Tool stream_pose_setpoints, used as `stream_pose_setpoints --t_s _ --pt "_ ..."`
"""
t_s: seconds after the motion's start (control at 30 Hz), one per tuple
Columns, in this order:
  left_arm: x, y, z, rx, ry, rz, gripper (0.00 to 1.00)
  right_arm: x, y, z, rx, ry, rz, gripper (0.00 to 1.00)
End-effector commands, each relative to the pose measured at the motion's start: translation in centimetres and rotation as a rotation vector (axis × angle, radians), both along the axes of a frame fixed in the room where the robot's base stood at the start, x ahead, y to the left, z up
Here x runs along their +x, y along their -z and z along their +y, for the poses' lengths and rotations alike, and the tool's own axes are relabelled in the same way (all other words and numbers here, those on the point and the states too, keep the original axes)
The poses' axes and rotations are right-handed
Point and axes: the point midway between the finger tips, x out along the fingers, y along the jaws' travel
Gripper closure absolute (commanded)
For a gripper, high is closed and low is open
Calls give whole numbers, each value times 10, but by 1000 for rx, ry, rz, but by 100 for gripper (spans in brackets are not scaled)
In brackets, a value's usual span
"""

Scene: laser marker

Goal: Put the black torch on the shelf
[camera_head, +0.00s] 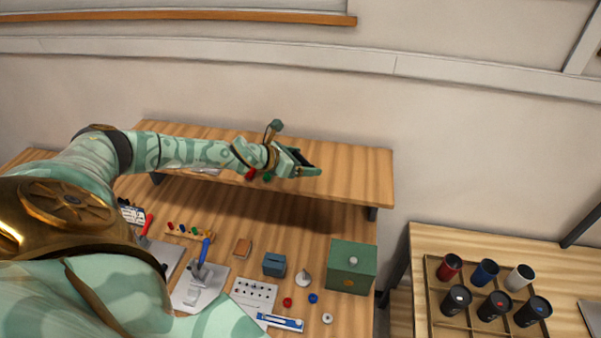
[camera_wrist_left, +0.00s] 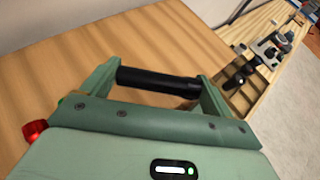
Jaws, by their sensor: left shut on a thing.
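My left gripper (camera_head: 306,164) is over the raised wooden shelf (camera_head: 350,178), toward its right half. In the left wrist view my left gripper (camera_wrist_left: 160,88) is shut on the black torch (camera_wrist_left: 158,82), a short dark cylinder lying crosswise between the two fingers. The wood of the shelf (camera_wrist_left: 95,40) fills the area beyond the torch. I cannot tell whether the torch touches the shelf or is held just above it. My right gripper is not in view.
Red and green items (camera_head: 251,174) lie on the shelf beside my left wrist. Below are a green box (camera_head: 352,268), a small blue box (camera_head: 274,264) and other small items. A side table at right bears a tray (camera_head: 437,315) of cups. The shelf's right end is clear.

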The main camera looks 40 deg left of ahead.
Motion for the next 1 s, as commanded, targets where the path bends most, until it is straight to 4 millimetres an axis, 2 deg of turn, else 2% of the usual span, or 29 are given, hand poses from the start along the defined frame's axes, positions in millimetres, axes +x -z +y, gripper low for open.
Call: stream_pose_setpoints --t_s 0.07,0.2,0.3,0.5,0.9,0.93,0.97,1.0 --pt "8 16 6 -2 -3 -1 36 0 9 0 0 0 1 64" --pt "17 25 13 0 -2 -2 36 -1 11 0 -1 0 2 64" --pt "21 31 16 0 -2 -2 36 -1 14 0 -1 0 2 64" --pt "21 59 16 -2 -2 0 36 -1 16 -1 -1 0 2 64" --pt "21 65 16 1 -1 -2 36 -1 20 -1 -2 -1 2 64" --pt "21 65 16 1 -1 -2 10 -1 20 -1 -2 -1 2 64" --pt "21 64 16 1 -1 -1 2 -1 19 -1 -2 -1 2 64" --pt "21 64 16 1 -1 -1 0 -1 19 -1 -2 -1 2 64"
